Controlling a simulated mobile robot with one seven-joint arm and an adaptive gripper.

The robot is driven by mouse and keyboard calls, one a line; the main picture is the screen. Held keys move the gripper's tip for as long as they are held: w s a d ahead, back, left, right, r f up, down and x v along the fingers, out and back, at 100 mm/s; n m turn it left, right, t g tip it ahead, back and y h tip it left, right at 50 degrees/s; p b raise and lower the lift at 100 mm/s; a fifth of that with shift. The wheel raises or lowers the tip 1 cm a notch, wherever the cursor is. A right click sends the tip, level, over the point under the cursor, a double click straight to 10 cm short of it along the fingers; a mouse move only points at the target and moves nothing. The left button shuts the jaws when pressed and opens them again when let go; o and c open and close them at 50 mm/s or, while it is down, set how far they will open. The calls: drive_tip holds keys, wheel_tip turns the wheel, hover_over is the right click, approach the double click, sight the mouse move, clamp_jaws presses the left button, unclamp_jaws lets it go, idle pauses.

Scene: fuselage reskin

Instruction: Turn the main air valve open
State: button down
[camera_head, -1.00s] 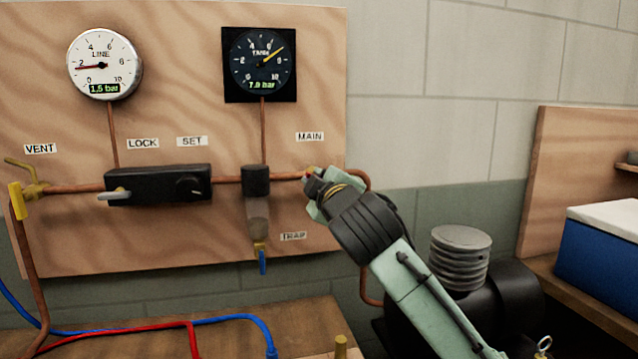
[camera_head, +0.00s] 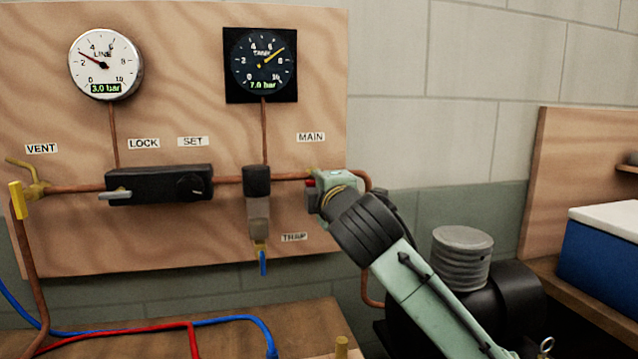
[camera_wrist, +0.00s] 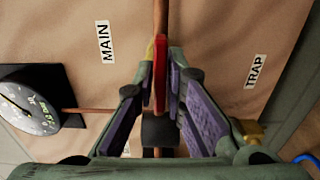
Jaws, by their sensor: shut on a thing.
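The main valve's red handle (camera_wrist: 160,72) lies between my fingers in the wrist view and runs roughly along the copper pipe (camera_wrist: 161,14). My gripper (camera_wrist: 163,85) is shut on it. In the head view my gripper (camera_head: 318,190) is at the pipe below the MAIN label (camera_head: 310,137) and hides most of the valve; only a bit of red shows. The white LINE gauge (camera_head: 105,63) reads 3.0 bar. The dark TANK gauge (camera_head: 262,62) reads about 7.0 bar.
The black lock and set block (camera_head: 158,185) and the trap (camera_head: 257,215) sit on the pipe to the left. A yellow vent valve (camera_head: 30,188) is at far left. A black compressor (camera_head: 500,300) stands below my arm. Blue and red hoses lie on the bench.

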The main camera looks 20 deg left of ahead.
idle(0.3)
drive_tip(key=c, duration=1.7)
unclamp_jaws()
drive_tip(key=shift+s, duration=0.1)
drive_tip(key=v, duration=1.2)
